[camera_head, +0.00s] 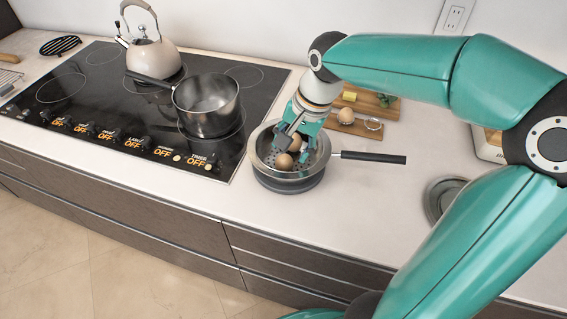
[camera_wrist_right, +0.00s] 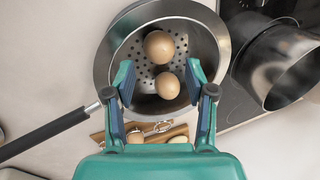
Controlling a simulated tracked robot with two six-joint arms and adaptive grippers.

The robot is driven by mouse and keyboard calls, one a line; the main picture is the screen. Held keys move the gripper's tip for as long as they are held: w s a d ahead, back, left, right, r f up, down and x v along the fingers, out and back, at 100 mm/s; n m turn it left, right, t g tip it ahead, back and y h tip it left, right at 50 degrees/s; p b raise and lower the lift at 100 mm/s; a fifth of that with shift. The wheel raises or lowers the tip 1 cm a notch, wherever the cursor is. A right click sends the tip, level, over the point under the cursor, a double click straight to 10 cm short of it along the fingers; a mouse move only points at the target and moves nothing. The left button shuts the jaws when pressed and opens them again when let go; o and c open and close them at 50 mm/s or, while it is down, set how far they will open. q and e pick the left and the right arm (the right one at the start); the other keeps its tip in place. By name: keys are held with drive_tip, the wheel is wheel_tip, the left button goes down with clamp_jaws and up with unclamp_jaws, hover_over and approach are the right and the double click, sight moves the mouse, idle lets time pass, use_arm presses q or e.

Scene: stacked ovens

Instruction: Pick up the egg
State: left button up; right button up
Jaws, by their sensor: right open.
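Two brown eggs lie in a metal strainer pan (camera_head: 262,160) with a perforated bottom and a long black handle. In the head view one egg (camera_head: 284,161) lies toward the front and the other egg (camera_head: 295,143) is partly covered by my gripper. My right gripper (camera_head: 293,136) reaches down over the pan. In the right wrist view its open fingers (camera_wrist_right: 165,85) stand on either side of the nearer egg (camera_wrist_right: 167,86), with nothing visibly clamped. The other egg (camera_wrist_right: 159,47) lies beyond the fingertips. My left gripper is not in view.
A steel pot (camera_head: 207,105) and a kettle (camera_head: 152,50) stand on the black cooktop (camera_head: 95,85) to the left. A wooden board (camera_head: 352,127) with another egg (camera_head: 346,115) lies behind the pan.

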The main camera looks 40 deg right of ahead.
sight(288, 158)
drive_tip(key=shift+x, duration=3.45)
drive_tip(key=shift+s+d, duration=0.1)
drive_tip(key=c, duration=0.5)
